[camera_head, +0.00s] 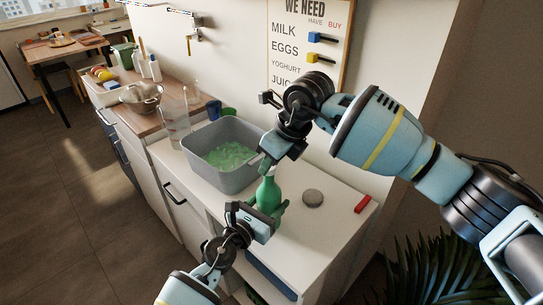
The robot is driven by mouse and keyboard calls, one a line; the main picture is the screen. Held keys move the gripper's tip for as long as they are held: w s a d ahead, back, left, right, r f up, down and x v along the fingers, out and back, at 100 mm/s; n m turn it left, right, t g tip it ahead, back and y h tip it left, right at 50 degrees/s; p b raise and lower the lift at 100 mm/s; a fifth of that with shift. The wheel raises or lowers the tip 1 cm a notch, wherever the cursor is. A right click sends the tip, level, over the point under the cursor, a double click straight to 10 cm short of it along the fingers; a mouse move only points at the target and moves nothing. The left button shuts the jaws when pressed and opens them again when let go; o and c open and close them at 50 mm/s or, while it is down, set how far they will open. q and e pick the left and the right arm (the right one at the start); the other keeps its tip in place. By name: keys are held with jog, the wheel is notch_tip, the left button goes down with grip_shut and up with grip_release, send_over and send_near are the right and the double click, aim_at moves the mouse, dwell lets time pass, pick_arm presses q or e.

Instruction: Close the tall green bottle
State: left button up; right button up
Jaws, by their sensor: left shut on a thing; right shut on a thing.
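The tall green bottle (268,192) stands upright at the front of the white counter, to the right of the grey tub. My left gripper (270,212) is the lower one and is shut around the bottle's body from the front. My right gripper (264,163) comes down from the upper right, with its fingertips at the top of the bottle's neck. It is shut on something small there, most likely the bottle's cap. The fingers hide the cap and the bottle's mouth, so I cannot tell how the cap sits.
A grey tub (215,178) with green contents stands just left of the bottle. A grey round disc (312,197) and a red block (362,204) lie to the right. A clear jug (175,128) and a metal colander (141,103) are further left. The counter's right part is mostly free.

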jog(key=shift+f, duration=0.65)
dwell(0.6)
